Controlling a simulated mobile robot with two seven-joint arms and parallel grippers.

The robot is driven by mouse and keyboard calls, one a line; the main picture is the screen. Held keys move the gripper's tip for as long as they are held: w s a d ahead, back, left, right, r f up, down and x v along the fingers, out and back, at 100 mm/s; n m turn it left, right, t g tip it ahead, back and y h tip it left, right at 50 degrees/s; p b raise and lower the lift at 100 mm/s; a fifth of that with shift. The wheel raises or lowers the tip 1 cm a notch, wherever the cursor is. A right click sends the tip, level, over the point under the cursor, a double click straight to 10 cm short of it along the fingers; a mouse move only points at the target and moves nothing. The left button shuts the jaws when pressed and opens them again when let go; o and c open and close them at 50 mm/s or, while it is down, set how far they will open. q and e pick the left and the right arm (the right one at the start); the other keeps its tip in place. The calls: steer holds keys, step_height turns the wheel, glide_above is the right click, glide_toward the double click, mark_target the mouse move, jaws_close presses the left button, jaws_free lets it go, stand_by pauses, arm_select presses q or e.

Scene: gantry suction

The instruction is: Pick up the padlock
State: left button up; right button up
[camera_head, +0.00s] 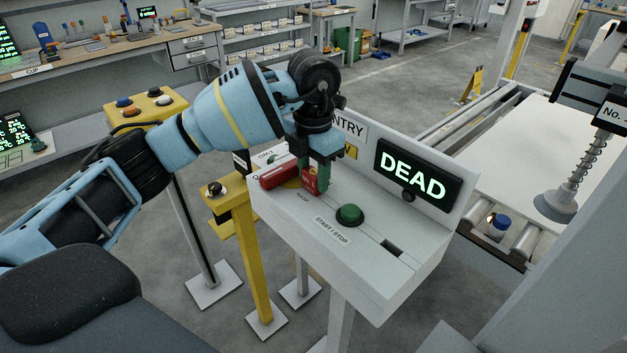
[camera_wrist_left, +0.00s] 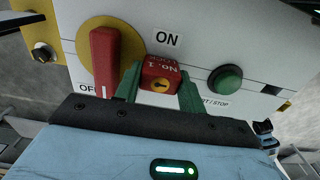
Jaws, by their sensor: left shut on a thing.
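The red padlock (camera_wrist_left: 161,75) sits between the green fingertips of my left gripper (camera_wrist_left: 160,90) in the left wrist view. It bears a "NO. 1" label and a yellow keyhole disc. In the head view the padlock (camera_head: 310,181) shows below my left gripper (camera_head: 318,172), at the panel face. The gripper is shut on it. Beside it is a red switch handle (camera_wrist_left: 104,62) on a yellow round plate (camera_wrist_left: 128,38), between OFF and ON marks. I cannot tell whether the padlock is still attached to the panel. My right gripper is not in view.
A green start/stop button (camera_head: 350,215) stands out of the grey console (camera_head: 300,222) close to the padlock. A display (camera_head: 418,175) reads "DEAD". A yellow post (camera_head: 252,262) stands left of the console. A suction cup (camera_head: 556,205) hangs at the right.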

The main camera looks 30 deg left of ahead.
mark_target(313, 171)
arm_select(q)
steer(key=shift+r, duration=0.1)
step_height(313, 171, up, 10)
stand_by(0.4)
